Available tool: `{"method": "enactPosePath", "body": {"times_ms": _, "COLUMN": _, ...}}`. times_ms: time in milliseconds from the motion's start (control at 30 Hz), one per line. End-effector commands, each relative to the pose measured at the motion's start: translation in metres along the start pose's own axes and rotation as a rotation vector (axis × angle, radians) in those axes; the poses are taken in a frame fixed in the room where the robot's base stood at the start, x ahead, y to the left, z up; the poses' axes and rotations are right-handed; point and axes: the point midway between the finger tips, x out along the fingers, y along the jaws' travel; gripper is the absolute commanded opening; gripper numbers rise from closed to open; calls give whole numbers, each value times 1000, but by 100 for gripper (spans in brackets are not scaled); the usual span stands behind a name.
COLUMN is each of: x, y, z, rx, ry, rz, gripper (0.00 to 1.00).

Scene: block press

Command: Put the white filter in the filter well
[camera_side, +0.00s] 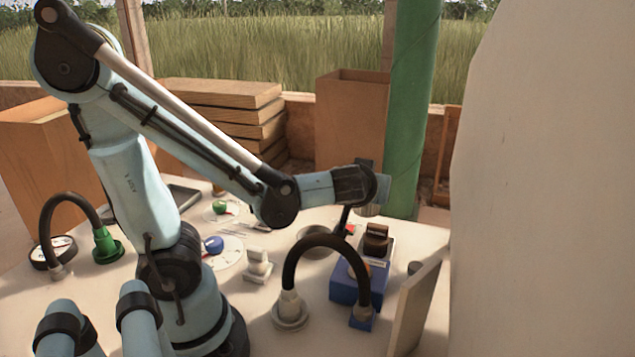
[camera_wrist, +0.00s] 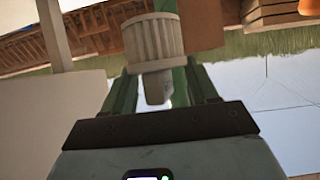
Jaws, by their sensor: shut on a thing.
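The white filter (camera_wrist: 153,38) is a ribbed white cup with a narrower stem, held up in front of the wrist camera. My gripper (camera_wrist: 160,84) has its green fingers on either side of the stem and is shut on it. In the side view my gripper (camera_side: 370,192) is above the table, over the area behind the blue press block (camera_side: 345,286). A pale part of the filter (camera_side: 367,210) shows just below it, partly hidden. A round grey rimmed opening (camera_side: 313,244) lies behind the black hose; I cannot tell whether it is the filter well.
A black arched hose (camera_side: 318,240) stands in front of the work area. A brown block (camera_side: 376,240) sits atop the press. An upright board (camera_side: 412,308) is at right. A small white fitting (camera_side: 258,266) and round dials (camera_side: 222,252) stand at left. A green post (camera_side: 410,110) rises behind.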

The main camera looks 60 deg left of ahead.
Motion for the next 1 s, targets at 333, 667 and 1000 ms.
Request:
{"method": "enactPosePath", "body": {"times_ms": 333, "x": 38, "y": -31, "z": -12, "rx": -259, "ry": 1, "rz": -472, "gripper": 18}}
{"method": "enactPosePath", "body": {"times_ms": 667, "x": 59, "y": -59, "z": -17, "rx": -534, "ry": 1, "rz": -974, "gripper": 18}}
{"method": "enactPosePath", "body": {"times_ms": 1000, "x": 61, "y": -67, "z": -12, "rx": -665, "ry": 0, "rz": -1212, "gripper": 18}}
